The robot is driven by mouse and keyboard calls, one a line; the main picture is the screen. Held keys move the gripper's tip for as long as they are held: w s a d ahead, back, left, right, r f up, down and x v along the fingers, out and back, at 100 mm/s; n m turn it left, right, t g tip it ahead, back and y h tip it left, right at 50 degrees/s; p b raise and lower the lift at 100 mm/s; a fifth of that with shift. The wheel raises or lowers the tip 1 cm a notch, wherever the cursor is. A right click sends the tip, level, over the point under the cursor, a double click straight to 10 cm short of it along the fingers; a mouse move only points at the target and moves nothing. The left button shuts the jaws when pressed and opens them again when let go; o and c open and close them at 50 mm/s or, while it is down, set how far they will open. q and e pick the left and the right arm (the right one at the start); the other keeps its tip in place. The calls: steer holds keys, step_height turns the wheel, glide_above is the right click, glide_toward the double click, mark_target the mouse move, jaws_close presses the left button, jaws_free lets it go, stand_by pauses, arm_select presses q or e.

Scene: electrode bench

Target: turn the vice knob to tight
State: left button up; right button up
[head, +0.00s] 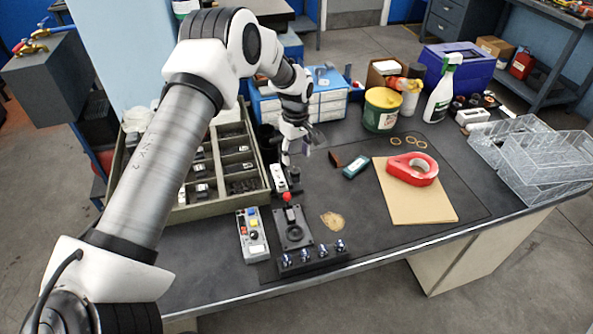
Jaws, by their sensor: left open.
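My left gripper (296,156) points down over the bench, open, with nothing visible between its fingers. It is just behind a small cluster of devices. A black plate with a round dark dial (293,231) lies in front of it, with a red ball-topped lever (287,197) at its back edge. A small dark device (294,180) sits close below the gripper, beside a white switch-like block (279,178). I cannot tell for sure which part is the vice knob or how it is turned. My right gripper is not in view.
A control box with coloured buttons (252,236) and a black strip with several silver knobs (312,257) lie near the front edge. A compartment tray (187,211) stands left.

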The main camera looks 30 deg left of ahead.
mark_target(295, 172)
arm_select(q)
steer(key=f, duration=0.5)
steer(key=shift+s+p, duration=0.4)
steer(key=shift+w+f, duration=0.25)
steer(key=shift+f, duration=0.05)
steer(key=shift+s+r, duration=0.15)
steer(key=c, duration=0.5)
jaws_close()
